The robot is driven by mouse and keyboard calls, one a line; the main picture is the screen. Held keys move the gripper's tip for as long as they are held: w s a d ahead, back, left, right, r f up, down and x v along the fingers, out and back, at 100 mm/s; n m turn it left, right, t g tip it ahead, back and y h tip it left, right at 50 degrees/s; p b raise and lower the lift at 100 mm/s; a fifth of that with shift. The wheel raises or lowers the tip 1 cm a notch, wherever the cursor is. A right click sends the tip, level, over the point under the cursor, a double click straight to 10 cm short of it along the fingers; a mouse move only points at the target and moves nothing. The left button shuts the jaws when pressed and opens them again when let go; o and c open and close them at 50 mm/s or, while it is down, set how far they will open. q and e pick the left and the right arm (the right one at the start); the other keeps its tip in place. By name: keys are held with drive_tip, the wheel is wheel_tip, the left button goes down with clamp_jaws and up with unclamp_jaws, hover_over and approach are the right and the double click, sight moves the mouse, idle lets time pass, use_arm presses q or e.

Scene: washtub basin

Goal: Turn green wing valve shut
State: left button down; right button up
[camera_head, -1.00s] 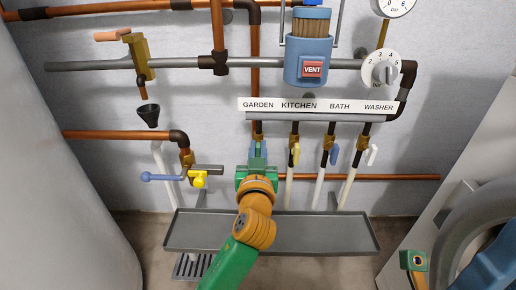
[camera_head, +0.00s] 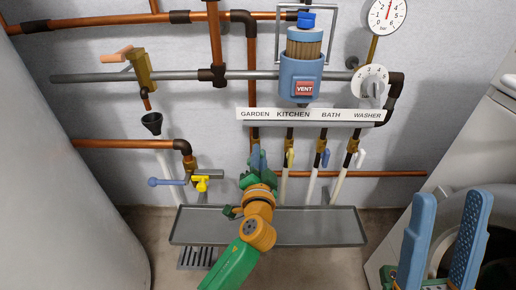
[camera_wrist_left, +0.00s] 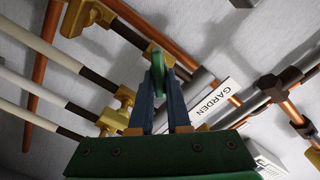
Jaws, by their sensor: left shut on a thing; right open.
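The green wing valve (camera_wrist_left: 157,60) shows in the left wrist view as a green handle between the blue fingers of my left gripper (camera_wrist_left: 159,84). The fingers are shut on it. In the head view my left gripper (camera_head: 257,158) is at the pipe under the GARDEN label, and it hides the green handle there. My right gripper (camera_head: 448,228) is at the lower right of the head view, open and empty, with its two blue fingers pointing up and apart.
Yellow (camera_head: 290,158), blue (camera_head: 325,158) and white (camera_head: 360,158) valve handles stand in a row to the right, under a label strip (camera_head: 310,114). A yellow valve (camera_head: 201,183) is at left. A grey tray (camera_head: 340,238) lies below. A washer (camera_head: 475,150) stands at right.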

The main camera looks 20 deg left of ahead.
use_arm(q)
drive_tip(key=m+p, duration=0.1)
drive_tip(key=m, duration=0.2)
drive_tip(key=shift+d+f+m+p, duration=0.1)
drive_tip(key=shift+d+m+p, duration=0.05)
drive_tip(key=shift+m+p, duration=0.2)
use_arm(e)
drive_tip(key=w+f+m+g+h, duration=0.2)
drive_tip(key=w+f+g+h, duration=0.4)
drive_tip(key=w+f, duration=0.25)
use_arm(q)
drive_tip(key=shift+f+m+p, duration=0.15)
drive_tip(key=shift+m+p, duration=0.25)
drive_tip(key=shift+m, duration=0.85)
drive_tip(key=shift+f+m+p, duration=0.2)
drive_tip(key=shift+m+p, duration=0.15)
drive_tip(key=shift+m, duration=0.75)
use_arm(e)
wheel_tip(320, 180, down, 13)
drive_tip(key=w+m+g+h, duration=0.1)
drive_tip(key=g+h, duration=0.1)
drive_tip(key=g, duration=0.5)
drive_tip(key=shift+w+d+r+h, duration=0.2)
drive_tip(key=shift+w+d+h, duration=0.2)
use_arm(q)
drive_tip(key=c, duration=0.9)
unclamp_jaws()
